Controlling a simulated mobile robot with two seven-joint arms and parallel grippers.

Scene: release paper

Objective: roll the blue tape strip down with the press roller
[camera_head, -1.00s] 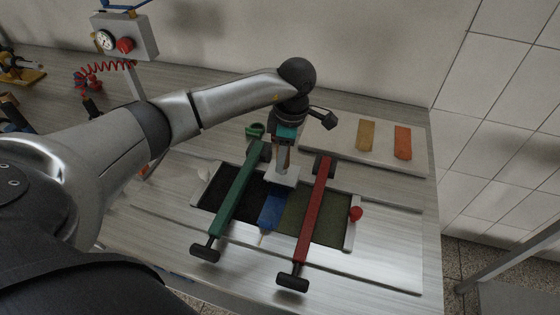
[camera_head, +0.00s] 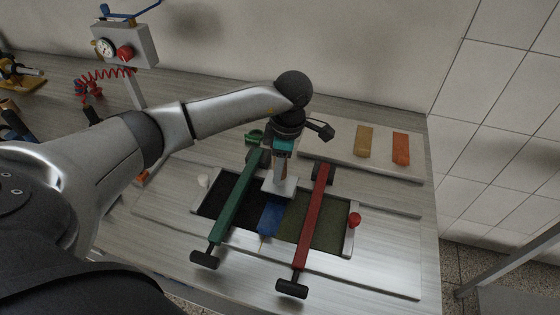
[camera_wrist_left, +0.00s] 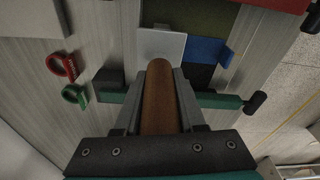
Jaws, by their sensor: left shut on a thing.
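The press roller's brown handle (camera_wrist_left: 159,97) is gripped between the fingers of my left gripper (camera_head: 283,153), which is shut on it. Its pale flat head (camera_head: 279,185) is over the far end of the blue tape strip (camera_head: 270,216); I cannot tell whether it touches. The strip lies along the line between a black sheet (camera_head: 213,198) and an olive sheet (camera_head: 325,226), its far part hidden by the head. The strip also shows in the left wrist view (camera_wrist_left: 207,50), beside the head. My right gripper is not in view.
A green clamp bar (camera_head: 232,208) and a red clamp bar (camera_head: 313,215) cross the sheets on either side of the strip. A pale board with yellow (camera_head: 364,141) and orange pieces (camera_head: 401,148) stands back right. A gauge box (camera_head: 125,45) is back left.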

